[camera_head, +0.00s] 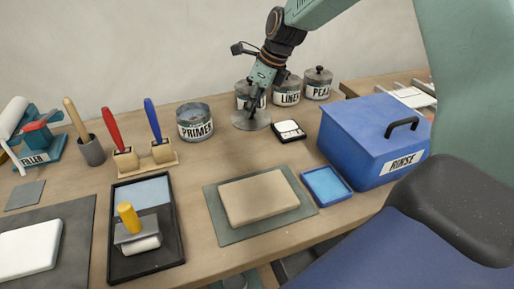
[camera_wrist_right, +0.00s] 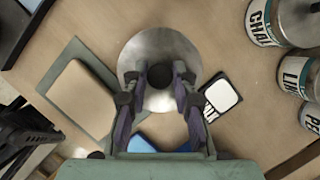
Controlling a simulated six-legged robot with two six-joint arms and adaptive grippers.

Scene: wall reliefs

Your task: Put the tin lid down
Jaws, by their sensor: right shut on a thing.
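My right gripper (camera_head: 254,106) reaches down from the upper right over the back of the table. It is shut on the dark knob of a round grey metal lid (camera_head: 246,123). In the right wrist view, the lid (camera_wrist_right: 158,42) lies flat below the gripper (camera_wrist_right: 162,78), with its knob between the two fingers. The lid is level and close to the tabletop; I cannot tell whether it touches. The PRIMER tin (camera_head: 196,125), with no lid visible on it, stands to the left. My left gripper is not in view.
Lidded tins (camera_head: 287,94) stand behind and right of the lid. A small black-and-white pad (camera_head: 289,130) lies right of it. A beige block on a green mat (camera_head: 229,237), a blue tray (camera_head: 327,186) and a blue RINSE box (camera_head: 360,135) are nearer. Bare wood (camera_head: 222,157) lies in front.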

